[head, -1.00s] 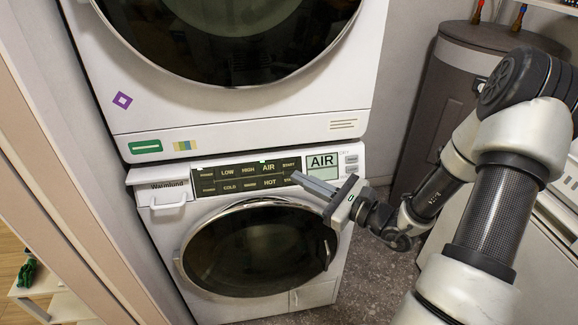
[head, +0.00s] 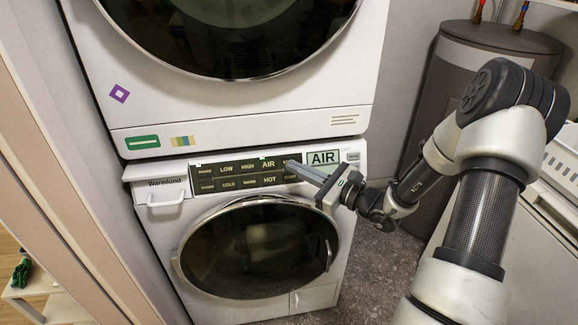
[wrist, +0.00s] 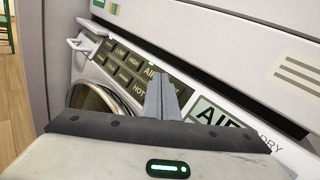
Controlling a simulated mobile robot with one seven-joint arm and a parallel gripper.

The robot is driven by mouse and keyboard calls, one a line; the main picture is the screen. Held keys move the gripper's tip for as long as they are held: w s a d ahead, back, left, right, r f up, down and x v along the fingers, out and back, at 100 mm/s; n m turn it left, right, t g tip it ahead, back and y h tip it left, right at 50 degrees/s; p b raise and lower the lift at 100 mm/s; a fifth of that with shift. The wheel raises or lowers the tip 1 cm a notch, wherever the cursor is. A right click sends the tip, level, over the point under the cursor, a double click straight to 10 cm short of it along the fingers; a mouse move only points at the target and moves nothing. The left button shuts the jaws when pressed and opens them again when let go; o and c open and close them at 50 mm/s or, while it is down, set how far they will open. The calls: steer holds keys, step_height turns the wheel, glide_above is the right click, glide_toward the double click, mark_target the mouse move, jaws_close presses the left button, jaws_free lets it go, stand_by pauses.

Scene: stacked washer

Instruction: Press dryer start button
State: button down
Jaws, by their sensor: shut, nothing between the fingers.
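The dryer's dark button panel (head: 243,172) has two rows of labelled buttons, with AIR and HOT readable near its right end. My gripper (head: 291,166) is shut and empty, its fingertips at the panel's upper right end. In the wrist view the gripper (wrist: 160,78) points at the panel (wrist: 126,68) just right of AIR, hiding the buttons there. I cannot tell whether the tips touch the panel. The display (head: 323,158) right of the panel reads AIR.
An upper machine (head: 240,120) is stacked directly above the panel. The round door (head: 260,250) is closed below it. A detergent drawer handle (head: 166,202) juts out at the left. A dark tank (head: 480,70) and a white appliance (head: 510,235) stand at the right.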

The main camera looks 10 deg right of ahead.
steer(key=shift+w+f, duration=0.3)
steer(key=shift+w, duration=0.4)
steer(key=shift+w, duration=0.1)
stand_by(1.5)
steer(key=shift+w+f+b, duration=0.15)
steer(key=shift+w+b, duration=0.1)
steer(key=shift+b, duration=0.1)
